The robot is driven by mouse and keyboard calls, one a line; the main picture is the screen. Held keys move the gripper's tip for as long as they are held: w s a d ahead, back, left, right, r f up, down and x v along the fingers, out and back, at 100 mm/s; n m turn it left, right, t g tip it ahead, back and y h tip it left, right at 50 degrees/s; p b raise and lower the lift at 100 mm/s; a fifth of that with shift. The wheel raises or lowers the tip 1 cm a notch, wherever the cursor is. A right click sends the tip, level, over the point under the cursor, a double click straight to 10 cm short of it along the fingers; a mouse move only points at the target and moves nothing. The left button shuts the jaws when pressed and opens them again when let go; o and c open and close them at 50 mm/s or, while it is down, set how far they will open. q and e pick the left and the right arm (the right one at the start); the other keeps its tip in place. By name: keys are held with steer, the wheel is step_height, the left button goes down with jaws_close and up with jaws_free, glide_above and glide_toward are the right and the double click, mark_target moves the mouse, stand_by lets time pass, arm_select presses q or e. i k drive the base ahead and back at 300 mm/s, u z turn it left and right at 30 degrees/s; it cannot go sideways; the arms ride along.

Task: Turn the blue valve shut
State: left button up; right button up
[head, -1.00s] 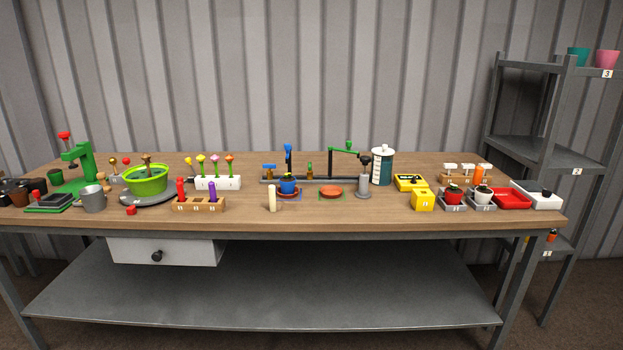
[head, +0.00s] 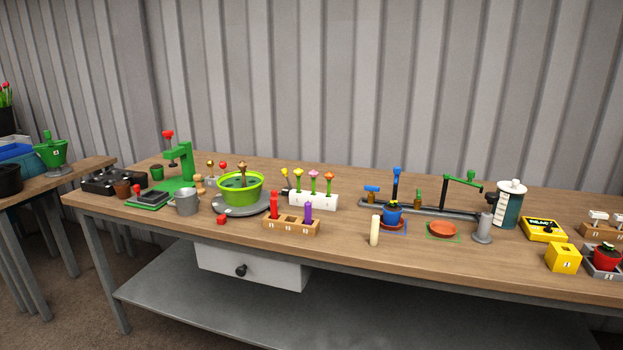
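The blue valve handle (head: 372,188) sits low at the left end of a dark grey pipe (head: 430,210) along the back of the wooden workbench. Beside it a blue-topped upright (head: 397,172) rises from the pipe. A green-handled arm (head: 462,181) stands farther right on the same pipe. A blue pot (head: 392,215) on a red saucer stands in front of the pipe, near the valve. How far the valve is turned is too small to tell. Neither of my grippers is in view.
A cream cylinder (head: 375,230) and an orange saucer (head: 441,229) stand in front of the pipe. A white and teal canister (head: 509,204) is at its right. A green bowl (head: 240,188) and a wooden tool block (head: 291,226) are left. The front edge is mostly clear.

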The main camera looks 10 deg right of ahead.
mark_target(367, 188)
steer(key=z, duration=0.1)
steer(key=i, duration=1.15)
steer(key=z, duration=0.8)
steer(key=k, duration=0.5)
steer(key=z, duration=0.65)
steer(key=i, duration=0.85)
steer(key=u, duration=1.85)
